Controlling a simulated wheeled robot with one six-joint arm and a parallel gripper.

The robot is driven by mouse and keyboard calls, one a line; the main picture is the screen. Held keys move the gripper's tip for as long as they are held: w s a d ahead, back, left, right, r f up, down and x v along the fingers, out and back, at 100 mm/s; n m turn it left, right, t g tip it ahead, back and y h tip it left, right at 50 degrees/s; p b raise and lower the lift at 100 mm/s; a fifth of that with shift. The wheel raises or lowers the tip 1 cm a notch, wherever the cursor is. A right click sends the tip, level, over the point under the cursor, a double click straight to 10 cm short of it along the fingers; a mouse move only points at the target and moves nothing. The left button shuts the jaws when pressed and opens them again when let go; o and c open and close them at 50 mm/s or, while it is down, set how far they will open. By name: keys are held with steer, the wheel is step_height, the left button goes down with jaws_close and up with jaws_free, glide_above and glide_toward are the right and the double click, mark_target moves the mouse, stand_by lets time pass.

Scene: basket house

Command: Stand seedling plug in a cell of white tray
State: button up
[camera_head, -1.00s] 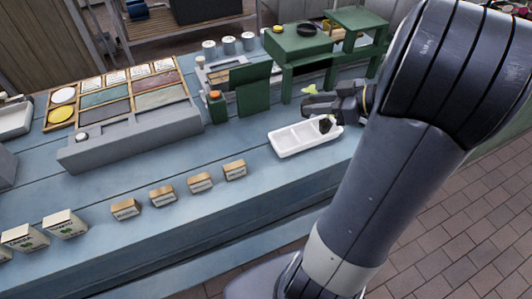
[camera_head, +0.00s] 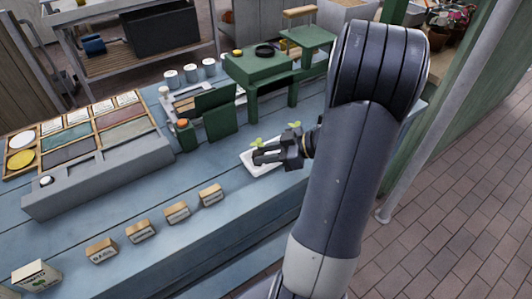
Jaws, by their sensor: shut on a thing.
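The white tray (camera_head: 256,171) lies on the blue bench, with much of it hidden behind my gripper. My gripper (camera_head: 259,157) reaches over it from the right, shut on the seedling plug. Small green leaves of the seedling plug (camera_head: 257,142) show just above the fingertips. The plug body is hidden by the fingers, so I cannot tell whether it touches a tray cell. A second pair of green leaves (camera_head: 294,125) shows above and behind the gripper body; what bears them is hidden.
Several small seed boxes (camera_head: 177,212) line the front of the blue bench (camera_head: 130,265). A green stand (camera_head: 262,68) and an upright green panel (camera_head: 216,113) stand behind the tray. A grey pole (camera_head: 425,110) rises at right.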

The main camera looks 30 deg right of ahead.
steer(key=shift+f+b, duration=0.2)
steer(key=shift+b, duration=0.15)
steer(key=o, duration=0.9)
steer(key=shift+o, duration=0.2)
steer(key=shift+r, duration=0.15)
steer(key=shift+r+p, duration=0.2)
steer(key=shift+p, duration=0.3)
steer(key=b+v, duration=0.1)
steer(key=v, duration=0.9)
steer(key=shift+s+d, duration=0.2)
steer(key=shift+d, duration=0.1)
steer(key=shift+s+d+r, duration=0.35)
steer(key=shift+s, duration=0.05)
steer(key=shift+c, duration=0.6)
